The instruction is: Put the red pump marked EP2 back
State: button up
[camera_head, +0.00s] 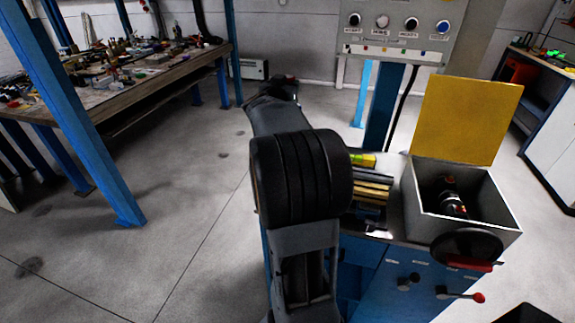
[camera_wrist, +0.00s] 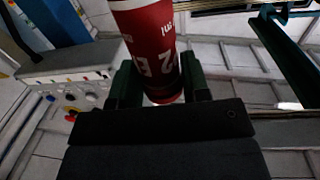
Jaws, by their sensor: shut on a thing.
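The red pump (camera_wrist: 152,40) fills the upper middle of the wrist view. It has white lettering, partly cut off, with a "2" and an "E" legible, and a dark lower end. My gripper (camera_wrist: 157,85) is shut on it, with one dark green finger on each side. The pump's upper end is outside the wrist view. In the head view my arm hides the pump and the gripper, so I cannot tell where the pump is over the floor.
An open grey box (camera_head: 416,205) with a raised yellow lid (camera_head: 466,115) stands at right, holding a dark, partly red object (camera_head: 450,197). A control panel (camera_head: 395,28) stands behind. A cluttered workbench (camera_head: 115,90) and blue post (camera_head: 75,110) are at left. The left floor is clear.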

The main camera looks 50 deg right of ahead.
notch_tip(320, 180, down, 4)
jog(key=shift+r+b, duration=0.2)
jog(key=shift+b, duration=1)
notch_tip(320, 180, down, 10)
jog(key=b, duration=0.3)
jog(key=shift+f+b, duration=0.4)
jog(key=shift+f, duration=0.25)
jog(key=o, duration=0.9)
jog(key=shift+f, duration=0.1)
jog(key=shift+o, duration=0.8)
jog(key=shift+r, duration=0.2)
